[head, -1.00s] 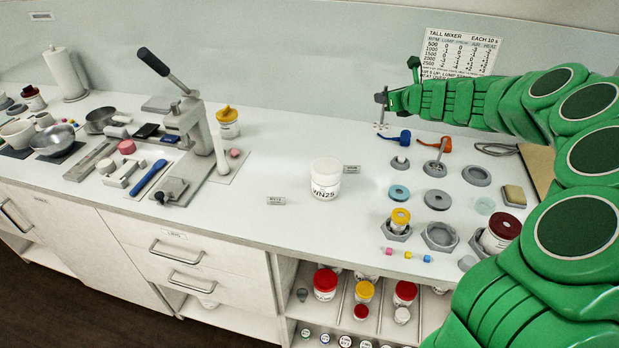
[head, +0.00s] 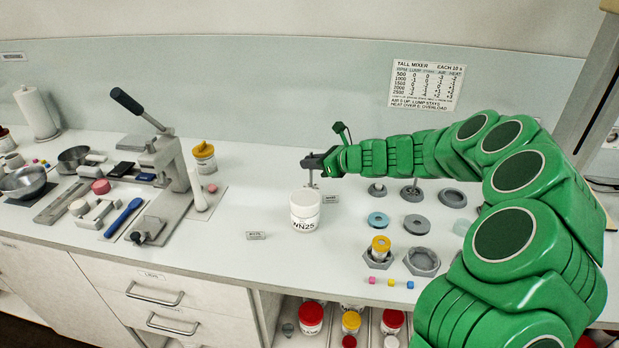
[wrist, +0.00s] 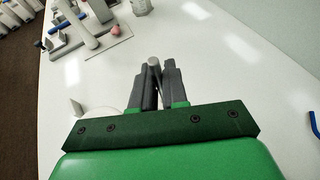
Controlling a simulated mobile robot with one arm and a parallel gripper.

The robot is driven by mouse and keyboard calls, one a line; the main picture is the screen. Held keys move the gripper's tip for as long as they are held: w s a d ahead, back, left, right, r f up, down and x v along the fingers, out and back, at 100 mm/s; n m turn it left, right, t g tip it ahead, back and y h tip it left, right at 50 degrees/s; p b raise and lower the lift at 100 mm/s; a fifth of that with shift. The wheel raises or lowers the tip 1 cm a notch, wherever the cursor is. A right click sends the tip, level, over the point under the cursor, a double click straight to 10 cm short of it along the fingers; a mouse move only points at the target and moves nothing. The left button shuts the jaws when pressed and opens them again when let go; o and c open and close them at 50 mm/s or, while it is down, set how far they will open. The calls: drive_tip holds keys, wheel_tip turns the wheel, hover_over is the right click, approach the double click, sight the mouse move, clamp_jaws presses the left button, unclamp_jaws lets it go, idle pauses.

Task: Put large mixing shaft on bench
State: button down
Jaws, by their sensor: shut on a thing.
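My gripper (head: 318,162) is at the left end of my green arm, over the bench (head: 250,215), just behind and above the white NN25 jar. It is shut on a thin grey mixing shaft (head: 311,178), which hangs down roughly upright. The shaft's lower end is partly hidden behind the jar, so I cannot tell whether it touches the bench. In the wrist view, the shaft's rounded grey top (wrist: 154,62) shows between the two dark fingers (wrist: 154,85).
The white NN25 jar (head: 304,211) stands close in front of the shaft. A small label (head: 330,199) is beside it. A lever press (head: 165,180) is to the left. Grey holders and discs (head: 420,224) are to the right. Bare bench lies between press and jar.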

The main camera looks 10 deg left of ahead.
sight(311, 174)
drive_tip(key=shift+f, duration=2.2)
drive_tip(key=shift+f, duration=0.15)
drive_tip(key=c, duration=1.1)
unclamp_jaws()
drive_tip(key=shift+c, duration=0.2)
drive_tip(key=shift+s+d+r, duration=0.1)
drive_tip(key=shift+d+r, duration=0.3)
drive_tip(key=v, duration=1.1)
drive_tip(key=shift+s, duration=0.15)
